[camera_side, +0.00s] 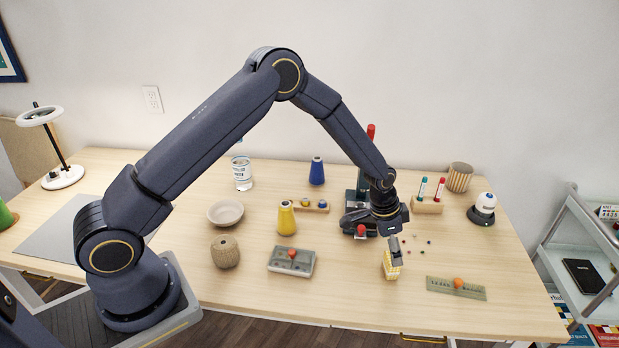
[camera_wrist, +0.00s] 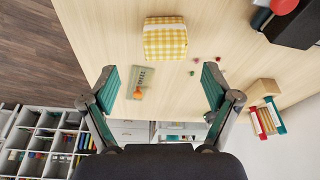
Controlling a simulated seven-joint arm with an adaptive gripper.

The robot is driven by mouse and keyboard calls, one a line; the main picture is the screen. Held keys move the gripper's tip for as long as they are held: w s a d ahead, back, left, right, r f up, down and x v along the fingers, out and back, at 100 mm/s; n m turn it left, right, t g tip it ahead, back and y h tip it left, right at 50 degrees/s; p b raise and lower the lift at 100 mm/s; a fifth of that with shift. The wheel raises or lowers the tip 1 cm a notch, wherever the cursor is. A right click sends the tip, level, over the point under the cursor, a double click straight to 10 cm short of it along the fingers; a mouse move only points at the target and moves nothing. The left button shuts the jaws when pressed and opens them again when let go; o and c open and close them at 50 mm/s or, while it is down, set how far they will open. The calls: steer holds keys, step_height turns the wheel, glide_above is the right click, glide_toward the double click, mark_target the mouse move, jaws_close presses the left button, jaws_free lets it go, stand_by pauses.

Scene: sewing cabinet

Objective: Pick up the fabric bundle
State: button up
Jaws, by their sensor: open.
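The fabric bundle (camera_side: 391,264) is a small block in yellow and white check with a pale band. It lies on the table near its front edge, right of the middle. In the wrist view the bundle (camera_wrist: 165,40) is whole and lies beyond my fingertips, roughly centred between them. My gripper (camera_side: 394,249) is above the bundle in the side view and partly covers it. In the wrist view my gripper (camera_wrist: 158,80) has its two green-padded fingers wide apart, with nothing between the pads.
A grey-green plate with an orange knob (camera_side: 457,287) lies right of the bundle. A grey box with a red knob (camera_side: 291,261) lies left. Small coloured beads (camera_side: 415,242) are scattered behind it. A black device with a red knob (camera_side: 360,222) stands behind, close to my wrist.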

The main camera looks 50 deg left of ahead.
steer(key=x, duration=0.8)
steer(key=shift+w+a+f, duration=0.2)
steer(key=shift+a+f, duration=0.05)
steer(key=c, duration=1)
steer(key=shift+r, duration=0.1)
